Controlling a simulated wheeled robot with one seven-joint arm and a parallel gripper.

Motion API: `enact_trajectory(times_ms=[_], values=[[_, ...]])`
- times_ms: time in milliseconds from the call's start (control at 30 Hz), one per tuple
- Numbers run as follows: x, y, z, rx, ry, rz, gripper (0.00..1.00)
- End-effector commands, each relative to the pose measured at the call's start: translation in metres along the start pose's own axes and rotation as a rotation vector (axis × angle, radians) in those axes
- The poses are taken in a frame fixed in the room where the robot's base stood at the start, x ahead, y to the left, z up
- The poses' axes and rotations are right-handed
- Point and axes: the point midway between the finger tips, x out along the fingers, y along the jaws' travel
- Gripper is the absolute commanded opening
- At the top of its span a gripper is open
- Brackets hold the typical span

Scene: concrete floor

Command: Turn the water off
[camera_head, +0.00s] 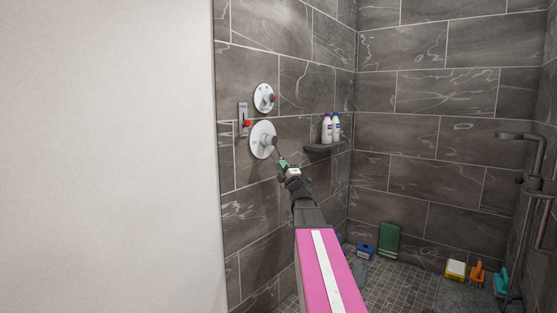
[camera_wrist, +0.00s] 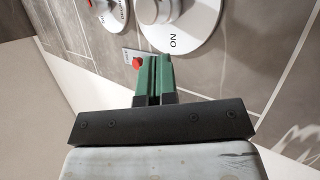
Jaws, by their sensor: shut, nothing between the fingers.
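Two round white control plates are on the dark tiled wall in the head view. The upper, smaller plate (camera_head: 264,97) has a knob, and the lower, larger plate (camera_head: 259,140) has a grey knob (camera_head: 269,141). In the wrist view, the larger plate (camera_wrist: 200,28) bears the letters "ON", upside down, and its knob (camera_wrist: 158,8) is cut by the top edge. The smaller plate (camera_wrist: 108,12) shows at top left. My gripper (camera_head: 280,158) is just below and right of the larger plate. Its green fingers (camera_wrist: 154,60) are together and empty; contact with the knob cannot be told.
A red switch (camera_head: 246,123) on a grey plate is left of the controls. A corner shelf (camera_head: 325,146) with two bottles is to the right. A white wall (camera_head: 105,150) fills the left.

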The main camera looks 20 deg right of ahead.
Motion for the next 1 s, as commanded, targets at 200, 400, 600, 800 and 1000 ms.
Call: enact_trajectory(times_ms=[200,400,600,800,1000], values=[[-0.003,-0.013,-0.013,0.316,-0.153,0.129,0.0],[-0.012,-0.036,-0.019,0.593,-0.3,0.215,0.0],[-0.021,-0.055,-0.023,0.772,-0.4,0.259,0.0],[-0.019,-0.061,-0.021,0.82,-0.429,0.271,0.0],[0.005,-0.06,-0.008,0.819,-0.428,0.273,0.0]])
